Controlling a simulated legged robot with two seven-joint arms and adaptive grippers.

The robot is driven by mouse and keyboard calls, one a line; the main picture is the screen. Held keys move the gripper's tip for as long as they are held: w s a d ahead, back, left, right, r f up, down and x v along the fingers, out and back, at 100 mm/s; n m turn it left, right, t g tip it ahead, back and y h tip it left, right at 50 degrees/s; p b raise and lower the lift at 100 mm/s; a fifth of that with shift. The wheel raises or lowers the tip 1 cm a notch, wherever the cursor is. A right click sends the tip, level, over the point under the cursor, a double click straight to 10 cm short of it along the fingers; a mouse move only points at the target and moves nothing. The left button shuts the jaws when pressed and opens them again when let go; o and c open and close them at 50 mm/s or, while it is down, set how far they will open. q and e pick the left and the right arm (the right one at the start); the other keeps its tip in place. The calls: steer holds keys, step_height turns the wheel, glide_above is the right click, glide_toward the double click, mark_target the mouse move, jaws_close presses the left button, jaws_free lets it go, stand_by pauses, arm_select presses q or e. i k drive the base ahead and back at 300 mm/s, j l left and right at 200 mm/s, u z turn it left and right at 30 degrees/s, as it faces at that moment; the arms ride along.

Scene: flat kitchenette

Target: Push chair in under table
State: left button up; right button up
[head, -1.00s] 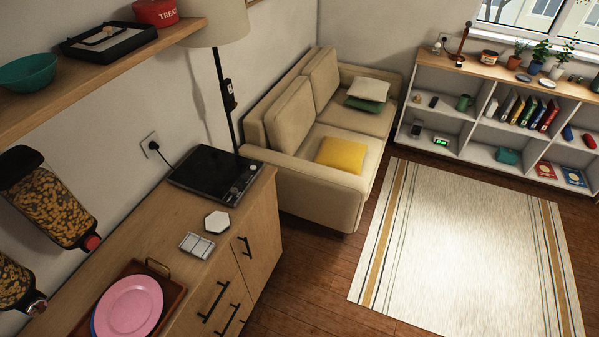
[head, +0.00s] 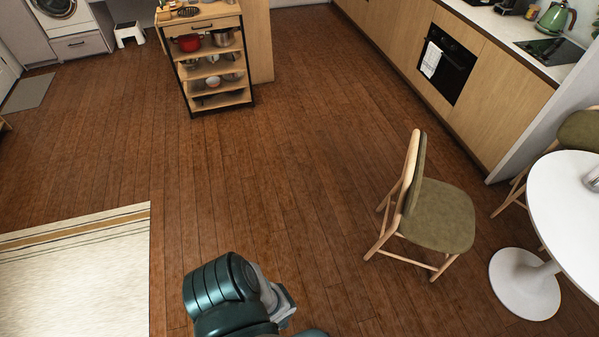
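A wooden chair with an olive-green seat (head: 440,215) stands upright on the floor at the right. Its backrest is on its left side and its seat extends toward the table. The round white table (head: 570,205) is at the right edge, on a white pedestal with a round base (head: 524,284). A gap of bare floor shows between the chair and the table base. One of my arms, dark green and grey, shows at the bottom centre, left of and apart from the chair. No gripper fingers can be made out.
A second olive-seated chair (head: 580,131) stands behind the table by the wall. Wooden counters with an oven (head: 443,63) run along the upper right. A shelf trolley (head: 212,60) stands at the back. Wooden floor is clear left of the chair, beside a striped rug (head: 75,270).

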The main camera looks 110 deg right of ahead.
mark_target(432, 213)
steer(key=z, duration=5)
